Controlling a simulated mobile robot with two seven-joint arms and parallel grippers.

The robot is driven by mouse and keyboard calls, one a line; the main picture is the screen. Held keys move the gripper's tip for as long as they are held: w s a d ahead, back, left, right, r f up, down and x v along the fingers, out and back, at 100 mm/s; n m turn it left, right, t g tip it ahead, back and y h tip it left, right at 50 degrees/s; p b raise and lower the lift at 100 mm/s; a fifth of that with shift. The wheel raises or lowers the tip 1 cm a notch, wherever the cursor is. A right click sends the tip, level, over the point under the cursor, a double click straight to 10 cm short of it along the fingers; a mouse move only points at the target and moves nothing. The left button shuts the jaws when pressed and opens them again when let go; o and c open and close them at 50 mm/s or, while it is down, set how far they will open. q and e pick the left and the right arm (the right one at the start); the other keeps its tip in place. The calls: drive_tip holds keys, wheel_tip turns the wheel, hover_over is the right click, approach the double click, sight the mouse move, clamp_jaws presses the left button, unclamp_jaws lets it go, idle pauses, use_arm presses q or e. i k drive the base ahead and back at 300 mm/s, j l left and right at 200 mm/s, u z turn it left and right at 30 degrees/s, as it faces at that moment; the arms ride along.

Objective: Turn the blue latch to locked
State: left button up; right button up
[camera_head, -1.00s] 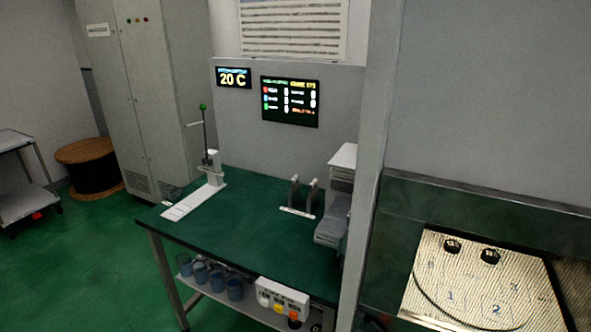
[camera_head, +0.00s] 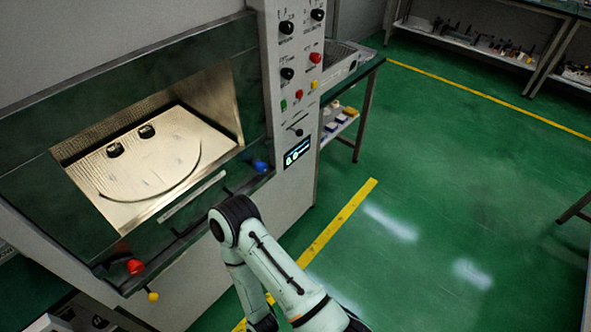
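The blue latch (camera_head: 261,166) is a small blue knob on the front ledge of the open microwave chamber (camera_head: 175,213), at its right corner. Its exact turn angle is too small to tell. My one visible arm comes in from the bottom right, and its bent elbow is below and left of the latch, apart from it in the picture. That arm's gripper is hidden or below the picture edge. My other arm and its gripper do not show.
A red knob (camera_head: 135,266) sits at the ledge's left corner, with a yellow knob (camera_head: 153,296) below it. A control panel (camera_head: 298,85) with knobs, buttons and a small display stands right of the chamber. Green floor (camera_head: 440,190) lies open to the right.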

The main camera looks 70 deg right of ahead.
sight(260, 167)
drive_tip(key=j+z, duration=0.1)
drive_tip(key=z, duration=0.75)
drive_tip(key=k+j+z, duration=0.1)
drive_tip(key=z, duration=0.75)
